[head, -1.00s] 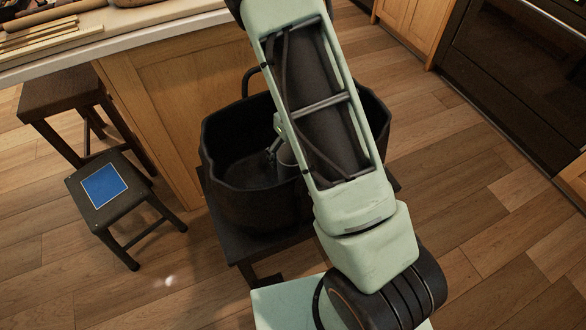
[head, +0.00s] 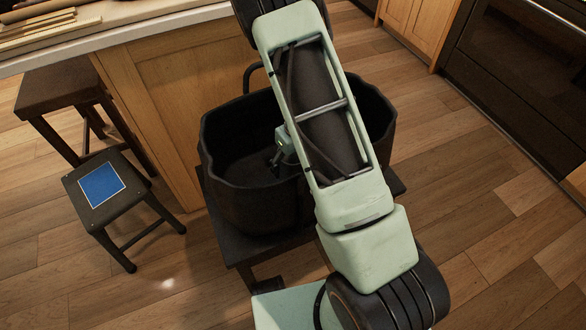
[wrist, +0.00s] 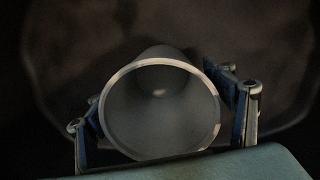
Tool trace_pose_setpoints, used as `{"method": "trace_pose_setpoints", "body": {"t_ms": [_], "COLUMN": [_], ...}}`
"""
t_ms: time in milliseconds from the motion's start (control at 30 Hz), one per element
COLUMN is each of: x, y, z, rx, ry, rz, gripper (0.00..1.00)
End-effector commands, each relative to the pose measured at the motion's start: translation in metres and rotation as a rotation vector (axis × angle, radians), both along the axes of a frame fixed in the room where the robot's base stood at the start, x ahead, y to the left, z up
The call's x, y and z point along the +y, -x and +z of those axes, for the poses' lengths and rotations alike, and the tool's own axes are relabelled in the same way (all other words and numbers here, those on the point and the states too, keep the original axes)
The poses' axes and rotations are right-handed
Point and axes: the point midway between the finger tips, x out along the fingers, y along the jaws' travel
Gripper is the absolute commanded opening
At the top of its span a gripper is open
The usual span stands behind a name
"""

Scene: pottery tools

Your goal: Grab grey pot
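The grey pot (wrist: 160,108) is a round, hollow vessel. In the wrist view its open mouth faces the camera, and its far end recedes toward the top of the picture. My gripper (wrist: 165,112) has one finger on each side of the pot, the right finger close against its wall and the left beside its rim. I cannot tell whether both fingers press on it. In the head view my gripper (head: 279,158) is inside the large black basin (head: 255,190), partly behind my arm. The pot is hidden there.
The basin's high, wavy walls surround my gripper. It stands on a dark low stand (head: 240,245) beside the wooden counter (head: 165,105). A small stool with a blue top (head: 102,186) and a brown stool (head: 60,88) stand at left. Floor is clear at right.

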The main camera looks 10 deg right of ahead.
Motion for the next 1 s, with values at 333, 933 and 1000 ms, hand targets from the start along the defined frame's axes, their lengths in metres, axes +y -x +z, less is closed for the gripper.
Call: {"method": "trace_pose_setpoints", "body": {"t_ms": [333,933,1000], "x": [0.0,0.001,0.0], "y": [0.0,-0.001,-0.001], "z": [0.0,0.016,0.026], "rx": [0.0,-0.002,-0.003], "ry": [0.0,-0.001,0.0], "rz": [0.0,0.0,0.0], "gripper": [0.35,0.21,0.21]}}
